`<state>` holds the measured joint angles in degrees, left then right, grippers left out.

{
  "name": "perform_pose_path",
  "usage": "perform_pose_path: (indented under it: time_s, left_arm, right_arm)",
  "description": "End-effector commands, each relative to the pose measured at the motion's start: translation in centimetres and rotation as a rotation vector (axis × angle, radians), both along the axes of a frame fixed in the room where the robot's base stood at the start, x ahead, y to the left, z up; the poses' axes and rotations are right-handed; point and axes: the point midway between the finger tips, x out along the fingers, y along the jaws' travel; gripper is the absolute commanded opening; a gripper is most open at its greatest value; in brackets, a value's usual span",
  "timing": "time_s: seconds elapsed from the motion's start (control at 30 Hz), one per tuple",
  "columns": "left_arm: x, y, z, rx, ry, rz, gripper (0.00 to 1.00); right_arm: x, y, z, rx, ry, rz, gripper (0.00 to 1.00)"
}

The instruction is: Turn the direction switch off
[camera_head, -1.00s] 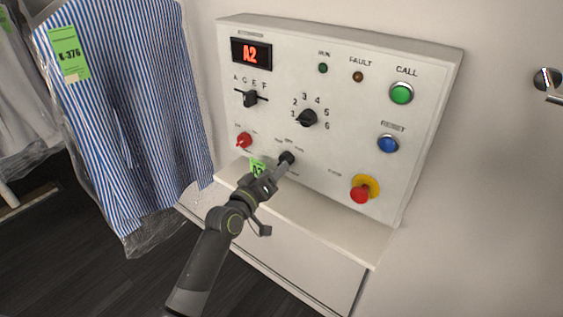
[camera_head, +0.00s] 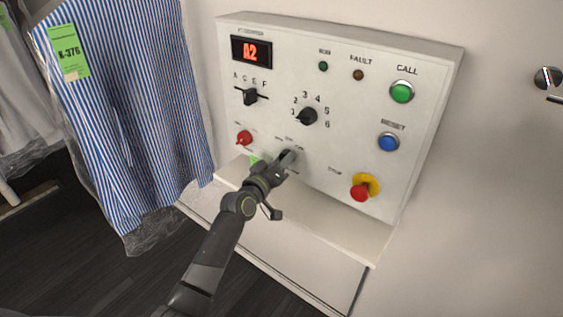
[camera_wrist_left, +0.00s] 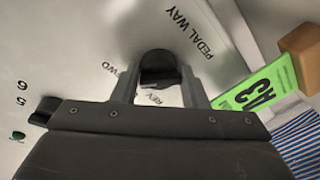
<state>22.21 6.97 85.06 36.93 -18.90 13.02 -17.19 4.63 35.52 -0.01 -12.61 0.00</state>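The direction switch is a black knob on the lower middle of the white control panel (camera_head: 320,65). In the left wrist view the direction switch (camera_wrist_left: 158,66) sits between my left gripper's two fingers (camera_wrist_left: 159,80) and fills the gap at their tips. FWD and REV can be read beside it; the OFF mark and the knob's pointer are hidden or unclear. In the head view my left gripper (camera_head: 286,160) reaches the panel from below and covers most of the knob. My right gripper is not in view.
Close by are a red knob (camera_head: 244,138), a black numbered dial (camera_head: 307,116), a lettered selector (camera_head: 250,97) and a red stop button (camera_head: 360,194) on yellow. A ledge (camera_head: 335,226) juts out below. A bagged striped shirt (camera_head: 125,110) hangs at left.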

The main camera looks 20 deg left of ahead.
Motion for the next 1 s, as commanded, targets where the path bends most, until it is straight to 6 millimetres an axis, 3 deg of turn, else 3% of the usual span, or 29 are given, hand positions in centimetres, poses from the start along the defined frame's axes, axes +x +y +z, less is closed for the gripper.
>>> perform_pose_path:
  time_s: [0.1,0.47,1.0]
  left_arm:
    - [0.0,0.0,0.1,-0.001,-0.002,-0.001,0.17]
    - [0.0,0.0,0.4,-0.075,0.025,0.000,0.17]
    - [0.1,0.1,0.6,-0.458,0.161,0.001,0.17]
  right_arm:
    - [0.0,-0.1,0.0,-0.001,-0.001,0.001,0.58]
    - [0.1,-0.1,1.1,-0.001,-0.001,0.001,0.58]
    - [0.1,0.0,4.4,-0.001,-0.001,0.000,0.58]
